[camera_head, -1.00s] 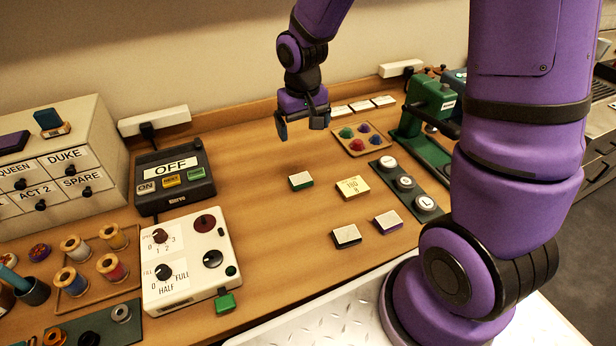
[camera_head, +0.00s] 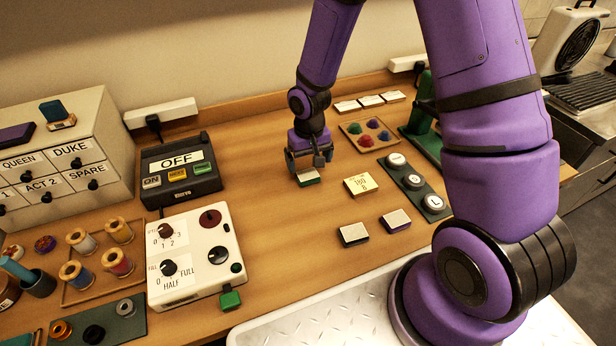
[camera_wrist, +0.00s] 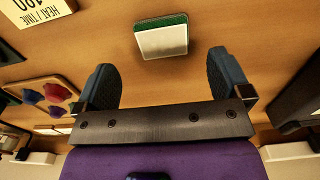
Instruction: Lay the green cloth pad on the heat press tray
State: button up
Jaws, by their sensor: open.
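The green cloth pad (camera_head: 308,180) lies on the table with a pale top and a green edge. In the wrist view the pad (camera_wrist: 162,41) is ahead of the fingers, centred between them and apart from both. My gripper (camera_head: 309,163) is open and low, just above and behind the pad, partly hiding it in the head view. Its two fingers (camera_wrist: 165,85) are spread wide and empty. The heat press (camera_head: 424,130) is the green machine at the back right; my arm hides most of it, and I cannot make out its tray.
A yellow HEAT / TIME card (camera_head: 361,186) lies right of the pad. Two similar pads, one dark-edged (camera_head: 353,234) and one purple-edged (camera_head: 396,221), lie nearer. A tray of coloured pieces (camera_head: 350,127) and a strip of round buttons (camera_head: 414,182) stand right. A control box (camera_head: 190,265) stands left.

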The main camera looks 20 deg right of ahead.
aim_at(309, 176)
jog(key=shift+s+a+f, duration=0.1)
jog(key=shift+f, duration=1.2)
jog(key=shift+s+a+f, duration=0.1)
jog(key=shift+f, duration=1.15)
jog(key=c, duration=1.1)
jog(key=shift+r, duration=0.15)
